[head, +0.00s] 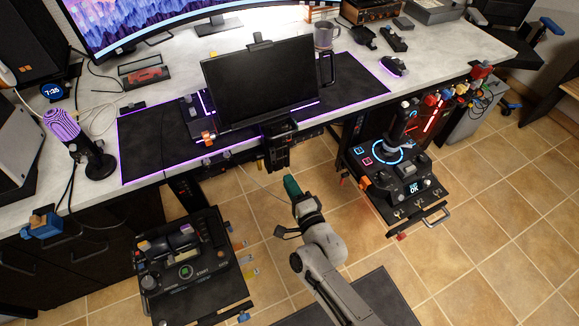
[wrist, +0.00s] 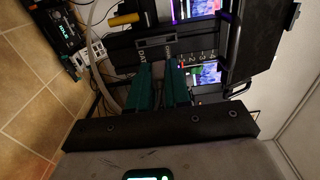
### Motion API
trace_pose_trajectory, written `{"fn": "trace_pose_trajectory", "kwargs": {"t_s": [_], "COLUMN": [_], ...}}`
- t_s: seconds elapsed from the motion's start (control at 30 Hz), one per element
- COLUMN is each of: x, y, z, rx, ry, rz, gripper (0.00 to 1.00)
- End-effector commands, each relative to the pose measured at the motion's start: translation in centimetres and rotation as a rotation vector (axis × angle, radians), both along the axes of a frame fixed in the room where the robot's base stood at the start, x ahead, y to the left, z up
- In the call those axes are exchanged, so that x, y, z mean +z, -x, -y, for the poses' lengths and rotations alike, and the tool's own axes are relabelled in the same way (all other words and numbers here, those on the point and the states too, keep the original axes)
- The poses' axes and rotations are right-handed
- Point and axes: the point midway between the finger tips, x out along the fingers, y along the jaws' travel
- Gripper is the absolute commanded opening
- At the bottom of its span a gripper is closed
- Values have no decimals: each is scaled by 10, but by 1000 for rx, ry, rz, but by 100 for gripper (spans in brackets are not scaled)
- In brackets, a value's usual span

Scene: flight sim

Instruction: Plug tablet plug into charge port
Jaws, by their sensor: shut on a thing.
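My gripper (head: 291,187) has teal fingers and is in front of the desk, below the dark tablet (head: 258,80). In the wrist view my gripper (wrist: 161,80) has its fingers close together, shut on the tablet plug, which is mostly hidden between them. A thin pale cable (head: 252,178) runs from under the desk edge toward my gripper. A black box (head: 278,150) hangs below the tablet at the desk edge, just beyond my gripper. In the wrist view a dark panel with white markings (wrist: 200,57) lies beyond the fingertips.
A control panel (head: 185,274) stands low at left, and another with a blue ring (head: 400,190) at right. The desk (head: 350,55) carries a monitor (head: 150,25), a microphone (head: 85,140) and a mug (head: 324,36). Tiled floor (head: 480,240) is open at right.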

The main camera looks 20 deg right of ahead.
Motion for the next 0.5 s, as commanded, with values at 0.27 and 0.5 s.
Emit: {"fn": "trace_pose_trajectory", "kwargs": {"t_s": [0.27, 0.5], "x": [19, 18], "y": [-4, -4], "z": [-4, -3], "rx": [-3, -4], "ry": [-5, -5], "rz": [-1, -1], "gripper": [0, 0]}}
